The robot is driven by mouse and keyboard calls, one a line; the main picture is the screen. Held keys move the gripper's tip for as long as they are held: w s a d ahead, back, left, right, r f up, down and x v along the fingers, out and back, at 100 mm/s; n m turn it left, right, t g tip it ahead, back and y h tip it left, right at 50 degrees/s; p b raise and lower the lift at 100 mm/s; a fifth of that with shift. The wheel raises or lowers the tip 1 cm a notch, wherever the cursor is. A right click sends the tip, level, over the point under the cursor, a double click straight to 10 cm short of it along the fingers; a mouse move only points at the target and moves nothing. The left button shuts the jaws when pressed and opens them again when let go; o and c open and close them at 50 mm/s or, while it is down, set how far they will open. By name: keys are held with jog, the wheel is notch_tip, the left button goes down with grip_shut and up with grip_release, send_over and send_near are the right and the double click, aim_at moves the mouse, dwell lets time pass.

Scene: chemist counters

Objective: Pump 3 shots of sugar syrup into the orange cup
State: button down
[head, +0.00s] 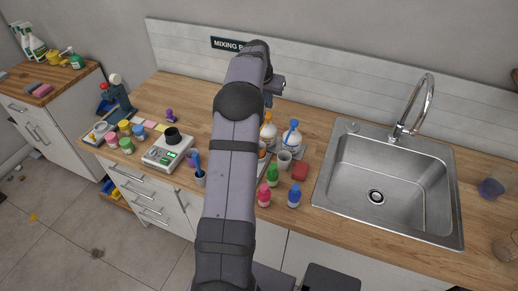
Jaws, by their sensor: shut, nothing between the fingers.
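Two white pump bottles stand behind the small cups: one with an orange top (268,131), partly behind my arm, and one with a blue top (291,137). I cannot read which holds sugar syrup. An orange object (262,154), perhaps the orange cup, shows only as a sliver beside my arm. A pale grey cup (284,160) stands in front of the bottles. My gripper (271,99) is shut and empty, above and behind the bottles in the picture; my arm hides part of it.
A steel sink (385,185) lies right. A backsplash (340,80) rises behind.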

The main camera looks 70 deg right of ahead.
notch_tip(320, 180, up, 4)
jog(key=p, duration=0.3)
dwell(0.4)
